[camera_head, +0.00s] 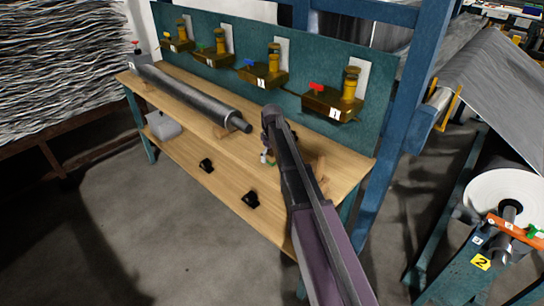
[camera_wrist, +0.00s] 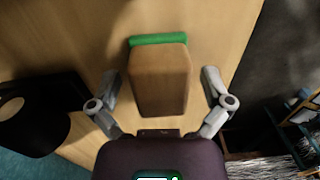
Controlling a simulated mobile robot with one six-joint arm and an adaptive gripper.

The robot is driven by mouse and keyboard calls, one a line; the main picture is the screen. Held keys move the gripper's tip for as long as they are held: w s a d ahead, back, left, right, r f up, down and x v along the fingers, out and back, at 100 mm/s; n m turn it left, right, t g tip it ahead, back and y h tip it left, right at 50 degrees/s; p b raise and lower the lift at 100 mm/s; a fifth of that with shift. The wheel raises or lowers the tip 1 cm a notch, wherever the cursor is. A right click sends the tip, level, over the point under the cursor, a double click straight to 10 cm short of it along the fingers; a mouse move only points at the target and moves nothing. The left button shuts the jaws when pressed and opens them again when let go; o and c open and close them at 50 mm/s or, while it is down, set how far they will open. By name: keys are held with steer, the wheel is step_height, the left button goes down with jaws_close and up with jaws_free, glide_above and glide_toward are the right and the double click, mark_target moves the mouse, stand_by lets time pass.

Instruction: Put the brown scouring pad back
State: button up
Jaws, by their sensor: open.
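In the wrist view a brown block with a green strip along its far edge, which looks like the brown scouring pad (camera_wrist: 160,80), lies on the wooden bench top. My gripper (camera_wrist: 159,84) is open, with one finger on either side of the block; gaps show between the fingers and its sides. In the head view my arm reaches over the right part of the bench, and my gripper (camera_head: 267,155) is low over the top. The arm largely hides the block there, so I cannot make it out clearly.
A long dark roller (camera_head: 190,95) lies on the wooden bench (camera_head: 190,160). Several brass valve units (camera_head: 333,104) stand on the teal back panel. A blue post (camera_head: 400,120) rises at the right. Open floor lies in front.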

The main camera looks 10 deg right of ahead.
mark_target(271, 152)
steer(key=shift+r, duration=0.15)
step_height(271, 152, up, 12)
steer(key=p, duration=1.2)
steer(key=shift+w+d, duration=0.15)
stand_by(0.6)
steer(key=s+m, duration=0.7)
steer(key=s, duration=2.2)
steer(key=shift+s, duration=0.3)
